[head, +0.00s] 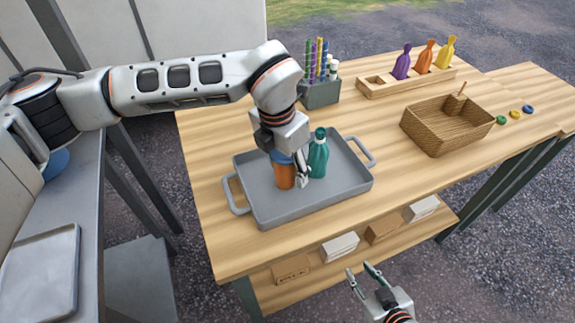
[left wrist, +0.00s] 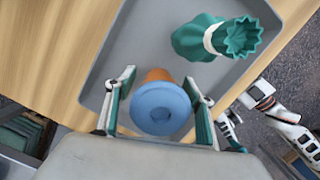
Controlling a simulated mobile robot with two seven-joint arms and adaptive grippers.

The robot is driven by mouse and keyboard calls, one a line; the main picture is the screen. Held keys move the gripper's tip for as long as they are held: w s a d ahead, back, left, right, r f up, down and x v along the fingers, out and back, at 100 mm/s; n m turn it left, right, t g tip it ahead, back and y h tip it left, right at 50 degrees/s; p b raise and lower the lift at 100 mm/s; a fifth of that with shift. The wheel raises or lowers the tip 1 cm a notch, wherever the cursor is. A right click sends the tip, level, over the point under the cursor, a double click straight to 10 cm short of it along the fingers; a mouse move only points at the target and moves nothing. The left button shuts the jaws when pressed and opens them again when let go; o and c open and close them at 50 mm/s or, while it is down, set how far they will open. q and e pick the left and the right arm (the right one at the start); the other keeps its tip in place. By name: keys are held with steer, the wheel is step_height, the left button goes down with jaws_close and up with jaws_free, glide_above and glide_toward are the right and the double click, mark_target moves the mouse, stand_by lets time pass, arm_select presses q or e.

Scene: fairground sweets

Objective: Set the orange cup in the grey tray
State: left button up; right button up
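The orange cup (head: 284,176), with a blue lid, stands in the grey tray (head: 262,212) on the wooden table. In the left wrist view the blue lid (left wrist: 161,108) hides most of the cup. My left gripper (head: 293,180) is around the cup from above. In the left wrist view its fingers (left wrist: 160,80) are spread on both sides, with gaps between them and the cup. My right gripper (head: 362,272) is open and empty, in front of the table's near edge.
A teal bag-like bottle (head: 319,158) stands in the tray, right beside the cup. A wicker basket (head: 437,140), a pen holder (head: 321,95) and a wooden rack (head: 405,84) with coloured bottles stand farther back. Small boxes (head: 383,229) lie on the lower shelf.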

arm_select(q)
steer(key=r, duration=0.4)
steer(key=s+a+r, duration=0.1)
steer(key=r, duration=0.7)
steer(key=shift+s+a+r, duration=0.15)
stand_by(0.3)
